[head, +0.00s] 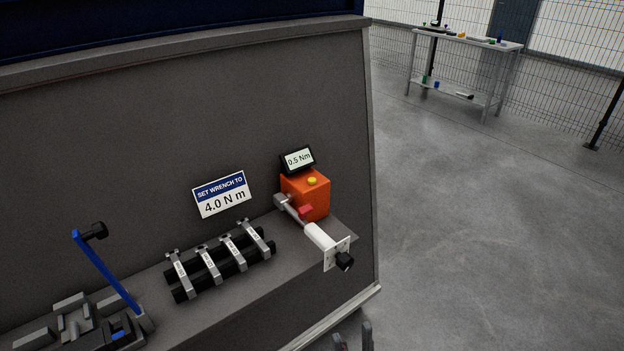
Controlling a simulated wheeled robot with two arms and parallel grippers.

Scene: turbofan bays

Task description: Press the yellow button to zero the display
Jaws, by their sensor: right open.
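The yellow button (312,181) sits on top of an orange box (311,197) at the right end of the grey shelf. A small black-framed display (299,160) behind the button reads 0.5 Nm. A red part (305,211) shows between the wrench and the box. My right gripper (354,339) shows only its fingertips at the bottom edge, apart, empty and well below the box. My left gripper is out of view.
A sign (222,195) reads SET WRENCH TO 4.0 N m. Black tubes with grey clamps (219,264) lie on the shelf (285,262). A fixture with a blue lever (105,269) stands at lower left. Open floor (470,230) lies right; a workbench (470,39) stands far back.

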